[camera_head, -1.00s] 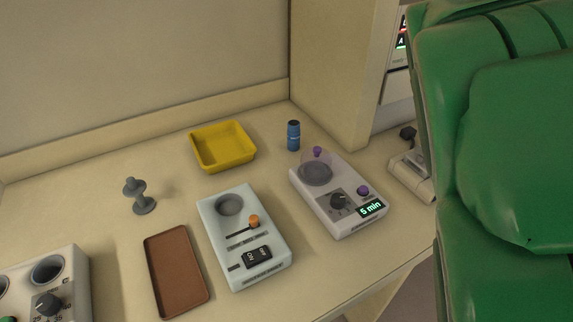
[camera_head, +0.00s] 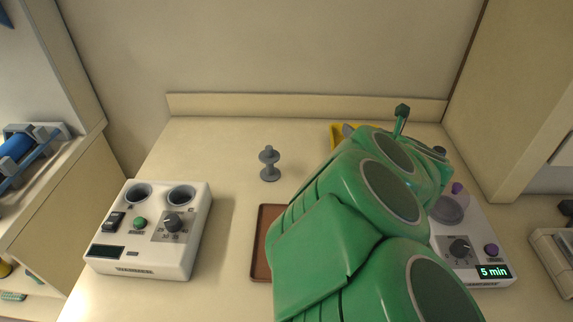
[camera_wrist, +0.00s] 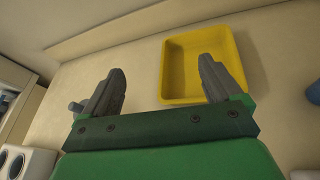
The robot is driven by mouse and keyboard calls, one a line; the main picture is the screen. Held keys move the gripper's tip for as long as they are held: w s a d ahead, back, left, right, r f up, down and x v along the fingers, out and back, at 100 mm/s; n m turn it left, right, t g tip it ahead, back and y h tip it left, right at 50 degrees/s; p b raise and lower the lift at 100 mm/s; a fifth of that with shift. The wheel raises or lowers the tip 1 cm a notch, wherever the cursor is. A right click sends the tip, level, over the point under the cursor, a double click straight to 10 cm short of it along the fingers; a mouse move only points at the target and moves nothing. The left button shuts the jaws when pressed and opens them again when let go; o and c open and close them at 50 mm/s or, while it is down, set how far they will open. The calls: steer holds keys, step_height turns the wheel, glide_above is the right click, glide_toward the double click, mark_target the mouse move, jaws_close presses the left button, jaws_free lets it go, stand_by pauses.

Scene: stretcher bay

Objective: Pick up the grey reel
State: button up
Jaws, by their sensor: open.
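The grey reel (camera_head: 269,164) stands upright on the counter, left of my arm in the head view, with a wide disc at its base and another near its top. In the wrist view a small part of the reel (camera_wrist: 76,107) shows at the left, mostly hidden behind the left finger. My gripper (camera_wrist: 160,68) is open with nothing between its fingers. It points over the back of the counter, to the right of the reel. In the head view my green arm mostly hides the gripper.
The yellow tray (camera_head: 334,139) is partly hidden by my arm; in the wrist view the tray (camera_wrist: 168,75) lies behind the right finger. A brown tray (camera_head: 262,262) is partly covered. A two-well device (camera_head: 190,238) stands front left, a timer device (camera_head: 485,250) right. Counter around the reel is clear.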

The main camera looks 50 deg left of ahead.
mark_target(266, 153)
steer(key=s+a+f+n+g+y, duration=0.1)
steer(key=s+a+f+n+g, duration=0.3)
steer(key=s, duration=0.4)
steer(key=s+a+f+n+g+y, duration=0.1)
steer(key=s+a+f+n+g, duration=0.2)
steer(key=s+a+n, duration=0.45)
steer(key=shift+s+a+f+m, duration=0.15)
steer(key=shift+a+f+m, duration=0.4)
steer(key=shift+a, duration=0.9)
steer(key=shift+s+a+f+m, duration=0.15)
steer(key=shift+a+f+m, duration=0.35)
steer(key=shift+a, duration=1)
steer(key=shift+s+a+f+m, duration=0.15)
steer(key=shift+a+f+m, duration=0.4)
steer(key=shift+a, duration=0.9)
steer(key=shift+w+a+f, duration=0.1)
steer(key=shift+a+f, duration=0.3)
steer(key=shift+a, duration=0.05)
steer(key=c, duration=1)
steer(key=shift+r, duration=5.05)
